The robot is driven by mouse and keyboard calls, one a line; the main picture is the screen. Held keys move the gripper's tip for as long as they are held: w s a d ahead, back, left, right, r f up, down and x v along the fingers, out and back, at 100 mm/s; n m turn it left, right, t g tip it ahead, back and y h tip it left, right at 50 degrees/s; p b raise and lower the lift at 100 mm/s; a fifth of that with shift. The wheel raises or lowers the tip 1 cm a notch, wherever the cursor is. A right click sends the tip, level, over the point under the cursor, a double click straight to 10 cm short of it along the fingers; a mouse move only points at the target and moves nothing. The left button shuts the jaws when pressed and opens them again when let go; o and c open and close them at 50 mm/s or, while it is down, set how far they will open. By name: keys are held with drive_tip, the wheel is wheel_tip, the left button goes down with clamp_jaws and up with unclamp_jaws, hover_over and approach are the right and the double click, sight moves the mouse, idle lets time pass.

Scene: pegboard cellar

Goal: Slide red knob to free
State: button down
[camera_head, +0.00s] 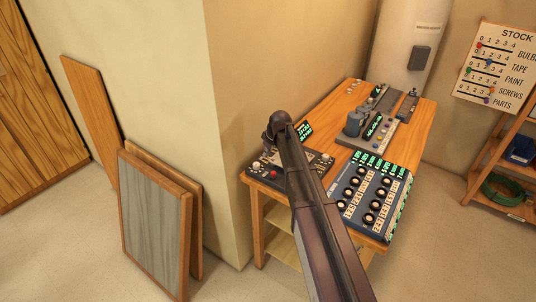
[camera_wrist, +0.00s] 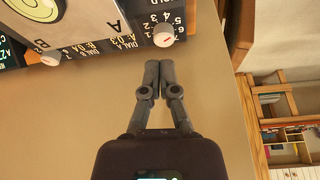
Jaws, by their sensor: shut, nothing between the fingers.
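A small red round part (camera_head: 273,174) shows on the dark control box (camera_head: 262,181) at the left end of the wooden table; I cannot tell whether it slides. Another red knob (camera_head: 479,45) sits on the top row of the white STOCK board (camera_head: 497,60) on the right wall. No label reading "free" is legible. In the wrist view my gripper (camera_wrist: 160,65) is shut and empty, its fingertips together, near a panel with white knobs (camera_wrist: 163,37) and dial labels. No red knob shows there, only a red mark on a white knob. In the head view my arm hides part of the table.
A blue panel (camera_head: 335,203) with several dark dials and green displays stands on the table front (camera_head: 258,184). More devices (camera_head: 385,137) stand behind it. Framed boards (camera_head: 150,225) lean against the wall corner at left. A shelf (camera_head: 493,160) stands at right. Floor at front left is clear.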

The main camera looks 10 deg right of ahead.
sight(275, 176)
drive_tip(key=shift+b+x, duration=2.8)
drive_tip(key=shift+x, duration=0.5)
drive_tip(key=s+d, duration=0.2)
drive_tip(key=s, duration=0.1)
drive_tip(key=shift+d+f, duration=0.1)
drive_tip(key=shift+s+d, duration=0.15)
drive_tip(key=shift+s+d, duration=1.35)
drive_tip(key=shift+w, duration=0.1)
